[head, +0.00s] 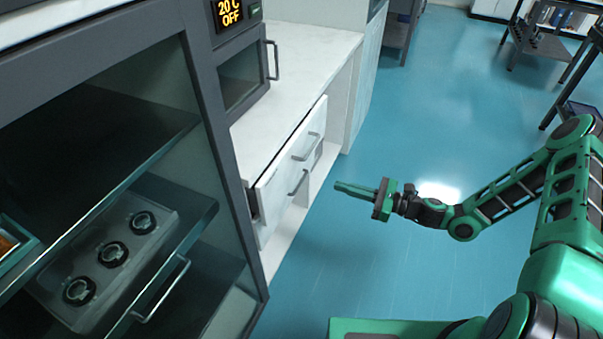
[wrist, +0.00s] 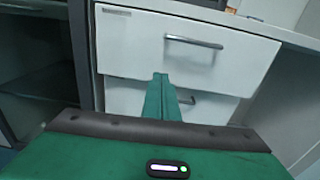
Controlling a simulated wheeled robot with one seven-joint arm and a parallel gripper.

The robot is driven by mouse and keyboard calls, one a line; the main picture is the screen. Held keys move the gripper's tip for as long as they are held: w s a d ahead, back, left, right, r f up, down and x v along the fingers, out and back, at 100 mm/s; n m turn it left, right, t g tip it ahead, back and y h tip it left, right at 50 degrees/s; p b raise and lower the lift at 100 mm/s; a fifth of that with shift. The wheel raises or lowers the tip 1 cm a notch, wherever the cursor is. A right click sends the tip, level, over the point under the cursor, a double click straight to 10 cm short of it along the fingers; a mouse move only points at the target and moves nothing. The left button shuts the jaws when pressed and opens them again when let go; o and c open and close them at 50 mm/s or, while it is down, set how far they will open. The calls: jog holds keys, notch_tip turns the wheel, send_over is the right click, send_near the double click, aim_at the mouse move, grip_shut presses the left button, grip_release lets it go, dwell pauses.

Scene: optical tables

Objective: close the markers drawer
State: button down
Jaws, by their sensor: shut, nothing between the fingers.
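A white upper drawer (head: 285,165) under the white counter stands partly pulled out, its front proud of the cabinet, with a grey bar handle (head: 307,147). A lower drawer (head: 270,222) with its own handle (head: 298,183) sits below it and looks flush or nearly so. No label is readable, so I cannot tell by name which is the markers drawer. My green gripper (head: 338,188) is shut and empty, pointing at the drawers from the right, apart from them. In the wrist view, the upper drawer front (wrist: 150,45) fills the top and the fingertips (wrist: 161,78) overlap the lower drawer front (wrist: 125,97).
A dark-framed glass cabinet (head: 190,150) with a tray of round parts (head: 112,253) stands at the left. An oven-like unit (head: 243,85) with a lit display sits on the counter (head: 315,50). The blue floor (head: 430,100) is clear to the right of the drawers.

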aim_at(293, 169)
jog(key=shift+m, duration=0.3)
jog(key=x, duration=1.4)
jog(key=shift+w+r, duration=0.15)
jog(key=shift+w, duration=0.1)
jog(key=shift+w, duration=0.1)
